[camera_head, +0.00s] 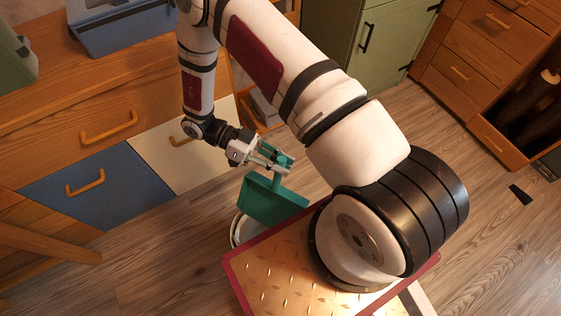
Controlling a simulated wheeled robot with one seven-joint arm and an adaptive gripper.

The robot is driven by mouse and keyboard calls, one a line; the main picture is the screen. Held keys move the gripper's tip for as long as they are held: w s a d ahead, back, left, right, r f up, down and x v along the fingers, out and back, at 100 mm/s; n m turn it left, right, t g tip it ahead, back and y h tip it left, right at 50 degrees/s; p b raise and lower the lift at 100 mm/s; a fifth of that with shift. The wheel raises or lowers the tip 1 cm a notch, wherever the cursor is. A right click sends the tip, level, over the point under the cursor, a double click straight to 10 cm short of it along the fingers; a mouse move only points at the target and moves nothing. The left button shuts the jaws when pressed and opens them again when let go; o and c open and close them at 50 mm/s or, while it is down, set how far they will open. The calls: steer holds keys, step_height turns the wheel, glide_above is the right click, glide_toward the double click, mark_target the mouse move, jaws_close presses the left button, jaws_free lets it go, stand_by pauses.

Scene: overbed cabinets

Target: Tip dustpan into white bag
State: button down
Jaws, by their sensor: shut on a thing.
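A teal dustpan (271,201) hangs below my gripper (275,163), which is shut on the dustpan's handle. The dustpan is tilted, with its broad pan lower than the handle. A round white container (236,231), perhaps the white bag, stands on the floor just below and left of the pan. Most of it is hidden by the dustpan and by my base. I cannot tell whether the pan touches its rim or whether anything lies in the pan.
Wooden drawers with a blue front (88,188) and a cream front (165,152) stand at the left. A green cabinet (385,45) stands at the back. A blue bin (120,25) sits on the wooden top. Wood floor (470,220) is mostly clear at the right.

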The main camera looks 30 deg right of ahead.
step_height(320, 180, up, 2)
steer(key=shift+s+r+p, duration=0.1)
steer(key=shift+p, duration=0.4)
step_height(320, 180, down, 3)
steer(key=shift+f+b, duration=0.15)
steer(key=shift+b, duration=0.85)
